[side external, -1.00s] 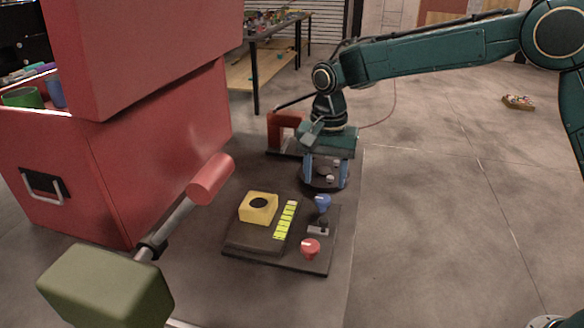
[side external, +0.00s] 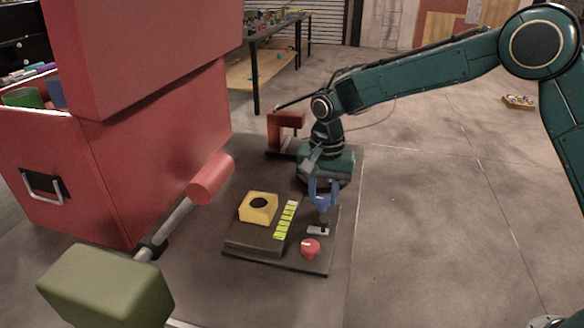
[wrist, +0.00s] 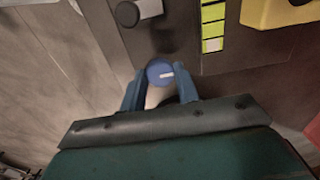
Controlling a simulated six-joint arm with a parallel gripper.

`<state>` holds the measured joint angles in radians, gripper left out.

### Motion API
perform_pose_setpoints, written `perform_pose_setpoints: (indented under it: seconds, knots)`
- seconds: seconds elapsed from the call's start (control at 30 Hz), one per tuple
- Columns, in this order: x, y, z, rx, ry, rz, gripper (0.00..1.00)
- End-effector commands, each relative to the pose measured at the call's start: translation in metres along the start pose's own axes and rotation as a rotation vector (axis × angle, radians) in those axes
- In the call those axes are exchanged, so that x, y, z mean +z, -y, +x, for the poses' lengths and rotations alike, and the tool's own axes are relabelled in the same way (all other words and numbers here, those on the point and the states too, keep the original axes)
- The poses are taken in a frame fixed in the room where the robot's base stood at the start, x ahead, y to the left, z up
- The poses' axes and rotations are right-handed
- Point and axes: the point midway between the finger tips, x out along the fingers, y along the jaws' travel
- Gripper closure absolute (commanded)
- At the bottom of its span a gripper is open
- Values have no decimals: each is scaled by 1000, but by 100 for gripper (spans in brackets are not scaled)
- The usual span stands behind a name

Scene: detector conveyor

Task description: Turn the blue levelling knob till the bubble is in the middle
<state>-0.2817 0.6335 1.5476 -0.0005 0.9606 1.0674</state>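The blue levelling knob (wrist: 160,72) has a white mark on top and sits on the dark plate (side external: 296,264). My gripper (wrist: 161,75) points down with one finger on each side of the knob, its tips close to the knob's edges. I cannot tell whether they press on it. In the side view, the gripper (side external: 322,192) hides part of the knob. The yellow-green level vial (side external: 286,220), with dark division lines, lies left of the knob. In the wrist view, the vial (wrist: 213,22) shows a paler patch near its lower end; I cannot tell whether this is the bubble.
A red knob (side external: 311,247) and a small black-topped grey control (side external: 318,230) share the plate. A yellow block (side external: 258,208) with a dark round opening sits left of the vial. A red case (side external: 160,150) stands at left, an orange-red bracket (side external: 273,130) behind.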

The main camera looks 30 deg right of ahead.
Motion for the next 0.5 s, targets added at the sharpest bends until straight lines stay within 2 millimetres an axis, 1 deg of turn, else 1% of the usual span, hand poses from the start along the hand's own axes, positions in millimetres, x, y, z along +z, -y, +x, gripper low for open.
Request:
perform_pose_setpoints:
  seconds: [0.27, 0.5]
  knots:
    - [0, 0, 0, 0, 0, -8, 92]
    - [0, 0, 0, 0, 0, -69, 92]
